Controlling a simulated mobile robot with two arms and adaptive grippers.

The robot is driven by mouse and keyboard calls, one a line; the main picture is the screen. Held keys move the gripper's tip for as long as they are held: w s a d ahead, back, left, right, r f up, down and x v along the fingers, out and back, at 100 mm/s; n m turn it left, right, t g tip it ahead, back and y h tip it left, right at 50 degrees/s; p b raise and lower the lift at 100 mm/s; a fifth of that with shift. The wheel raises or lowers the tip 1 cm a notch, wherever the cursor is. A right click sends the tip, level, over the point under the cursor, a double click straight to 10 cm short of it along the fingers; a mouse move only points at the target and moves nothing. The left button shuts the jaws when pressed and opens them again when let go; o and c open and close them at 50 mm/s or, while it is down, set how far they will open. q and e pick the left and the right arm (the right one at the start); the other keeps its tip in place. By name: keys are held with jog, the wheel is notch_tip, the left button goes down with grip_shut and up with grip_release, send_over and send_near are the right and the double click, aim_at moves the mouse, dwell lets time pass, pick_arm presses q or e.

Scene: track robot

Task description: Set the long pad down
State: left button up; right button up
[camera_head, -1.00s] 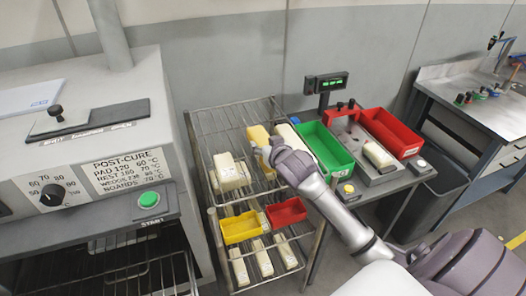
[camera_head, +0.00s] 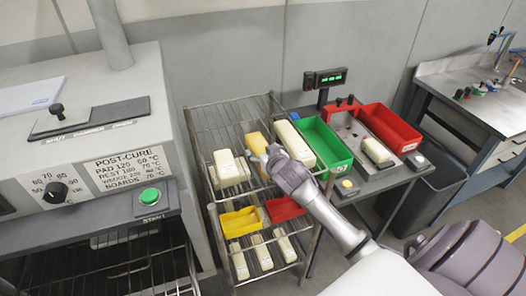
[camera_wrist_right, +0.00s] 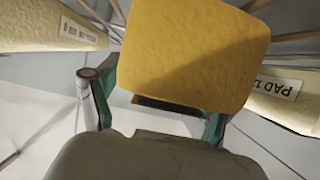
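The long yellow pad (camera_head: 258,144) is at the top level of the wire rack (camera_head: 205,133), between two cream pads. My right gripper (camera_head: 262,160) is at its near end. In the right wrist view the yellow pad (camera_wrist_right: 190,50) fills the upper middle, with the green fingers of my right gripper (camera_wrist_right: 158,112) close against its two sides, apparently shut on it. The pad hides the right fingertip, and its underside is not visible. My left gripper is not in view.
A short cream pad (camera_head: 228,170) is left of the yellow pad; a longer cream pad (camera_head: 297,146) is close on its right. Yellow (camera_head: 240,222) and red (camera_head: 284,210) bins sit below. A green bin (camera_head: 328,146) stands right; the oven (camera_head: 95,90) is left.

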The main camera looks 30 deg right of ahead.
jog(key=shift+r, duration=0.15)
jog(key=shift+s, duration=0.3)
jog(key=b+v, duration=0.2)
jog(key=v, duration=0.9)
jog(key=shift+s, duration=0.2)
jog(key=shift+a+r, duration=0.1)
